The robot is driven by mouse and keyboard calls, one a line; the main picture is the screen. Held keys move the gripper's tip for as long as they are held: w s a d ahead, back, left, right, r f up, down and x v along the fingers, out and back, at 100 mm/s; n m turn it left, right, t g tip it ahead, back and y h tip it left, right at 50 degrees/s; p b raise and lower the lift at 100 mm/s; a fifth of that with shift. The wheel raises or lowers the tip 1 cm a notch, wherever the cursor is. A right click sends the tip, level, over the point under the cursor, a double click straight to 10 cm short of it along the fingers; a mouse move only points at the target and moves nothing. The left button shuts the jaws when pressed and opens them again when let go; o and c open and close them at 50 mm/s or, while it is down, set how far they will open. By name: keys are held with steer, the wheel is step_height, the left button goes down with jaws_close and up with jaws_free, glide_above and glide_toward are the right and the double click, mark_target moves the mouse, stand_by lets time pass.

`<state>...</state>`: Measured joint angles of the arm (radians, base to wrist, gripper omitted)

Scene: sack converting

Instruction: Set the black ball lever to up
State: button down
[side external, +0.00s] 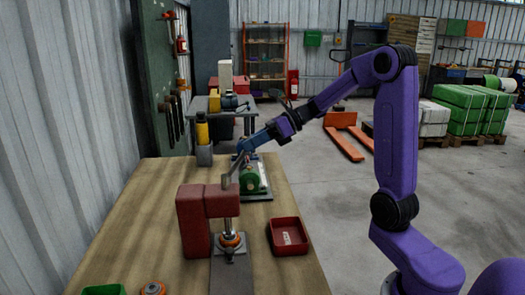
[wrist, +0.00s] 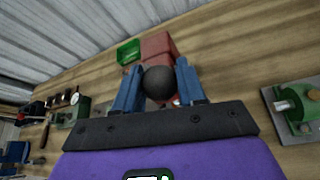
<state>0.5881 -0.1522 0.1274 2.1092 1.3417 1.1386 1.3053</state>
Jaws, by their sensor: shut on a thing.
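The black ball (wrist: 158,85) sits between the two blue fingers of my gripper (wrist: 159,66) in the wrist view, and the gripper is shut on it. In the side view my gripper (side external: 243,149) is at the upper end of a grey lever rod (side external: 234,170). The rod slants up and away from the top of the red press (side external: 193,215). The fingers hide the ball in the side view. The red press body also shows behind the ball in the wrist view (wrist: 158,44).
A red tray (side external: 276,246) is right of the press on the wooden bench (side external: 150,210). A green machine (side external: 250,180) stands behind the press. An orange ringed part (side external: 153,288) and a green bin (side external: 104,290) are at the front. A tool board (side external: 155,80) is on the left.

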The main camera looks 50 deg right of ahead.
steer(key=w+a+r+g+h, duration=0.3)
steer(key=w+a+g+h, duration=0.1)
steer(key=w+a, duration=0.5)
steer(key=shift+w+a, duration=0.15)
steer(key=shift+a, duration=0.05)
stand_by(0.6)
steer(key=c, duration=0.7)
jaws_free()
steer(key=shift+a, duration=0.1)
steer(key=shift+f, duration=0.1)
steer(key=shift+d, duration=0.2)
